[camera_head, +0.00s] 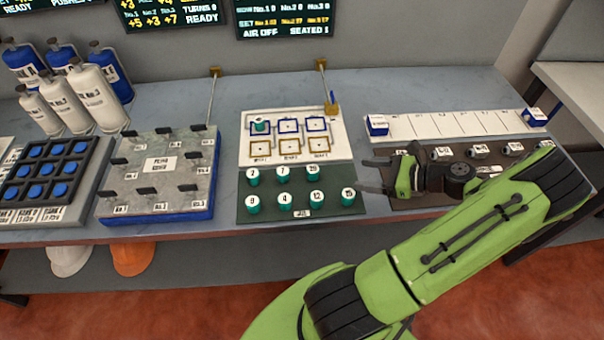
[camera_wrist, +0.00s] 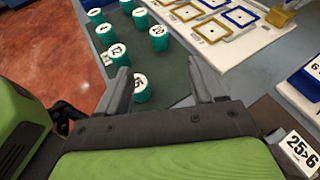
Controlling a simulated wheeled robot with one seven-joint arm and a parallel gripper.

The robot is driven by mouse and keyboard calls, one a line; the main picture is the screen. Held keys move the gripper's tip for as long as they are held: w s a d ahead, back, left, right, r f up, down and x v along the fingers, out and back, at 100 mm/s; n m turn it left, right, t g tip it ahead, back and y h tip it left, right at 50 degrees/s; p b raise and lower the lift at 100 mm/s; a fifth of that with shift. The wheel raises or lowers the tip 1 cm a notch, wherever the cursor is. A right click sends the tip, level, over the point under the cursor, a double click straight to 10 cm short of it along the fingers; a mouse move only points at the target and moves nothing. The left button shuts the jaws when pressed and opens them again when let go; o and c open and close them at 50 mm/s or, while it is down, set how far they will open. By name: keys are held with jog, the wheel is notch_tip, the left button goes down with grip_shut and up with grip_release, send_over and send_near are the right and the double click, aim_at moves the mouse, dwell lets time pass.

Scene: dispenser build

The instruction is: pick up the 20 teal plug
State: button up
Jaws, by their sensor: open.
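The teal plug that appears to read 20 (camera_head: 313,172) stands upright at the right end of the back row on the dark green mat (camera_head: 300,214). In the wrist view this plug (camera_wrist: 158,40) stands beyond the fingertips, with its white top facing up. My gripper (camera_head: 367,176) is open and empty, just right of the mat, with its fingers pointing left. In the wrist view the gripper (camera_wrist: 160,78) has the teal plug 15 (camera_wrist: 141,92) near its left finger, apparently not gripped.
Other teal plugs stand close by, including 12 (camera_head: 316,199) and 7 (camera_head: 283,174). Behind is a white board (camera_head: 246,150) with blue and tan squares and one teal plug (camera_head: 260,126) on it. A dark tray (camera_head: 410,200) lies under my arm.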

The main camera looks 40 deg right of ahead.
aim_at(313, 169)
jog(key=b+x, duration=0.3)
jog(key=x, duration=1.3)
jog(key=shift+a, duration=0.1)
jog(key=shift+s, duration=0.1)
jog(key=shift+c, duration=0.3)
